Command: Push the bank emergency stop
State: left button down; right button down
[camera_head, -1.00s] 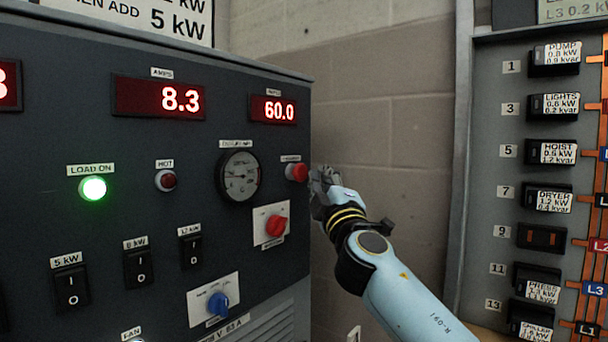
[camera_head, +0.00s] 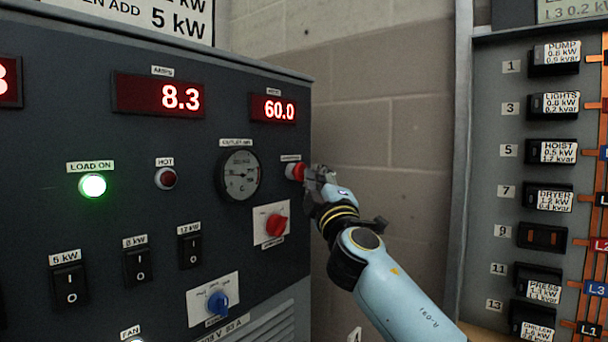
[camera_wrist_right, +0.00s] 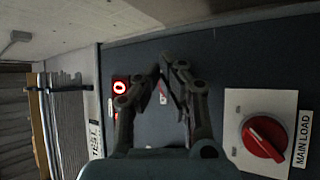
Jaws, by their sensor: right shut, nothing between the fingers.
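The red emergency stop button (camera_head: 296,171) sticks out near the right edge of the dark load bank panel (camera_head: 120,215), under a small white label too blurred to read. My right gripper (camera_head: 309,180) is shut and empty, with its fingertips right at the button's right side and covering part of it. I cannot tell whether they touch. In the right wrist view the shut fingertips (camera_wrist_right: 163,72) point at the panel, and only a small reddish and white patch shows between the fingers. My left gripper is out of view.
A red rotary switch (camera_head: 276,225) sits just below the button, labelled MAIN LOAD in the wrist view. A round gauge (camera_head: 239,175) and a 60.0 display (camera_head: 273,108) are close by. A breaker panel (camera_head: 500,200) stands at the right. A block wall (camera_head: 380,120) lies behind.

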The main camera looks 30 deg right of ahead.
jog(key=shift+w, duration=0.15)
dwell(0.3)
jog(key=shift+s+d, duration=0.25)
jog(key=shift+s, duration=0.55)
jog(key=s, duration=0.1)
jog(key=s+d, duration=0.1)
jog(key=s, duration=0.1)
jog(key=s+d, duration=0.1)
jog(key=s, duration=0.1)
jog(key=shift+s+d, duration=0.15)
jog(key=shift+s, duration=0.1)
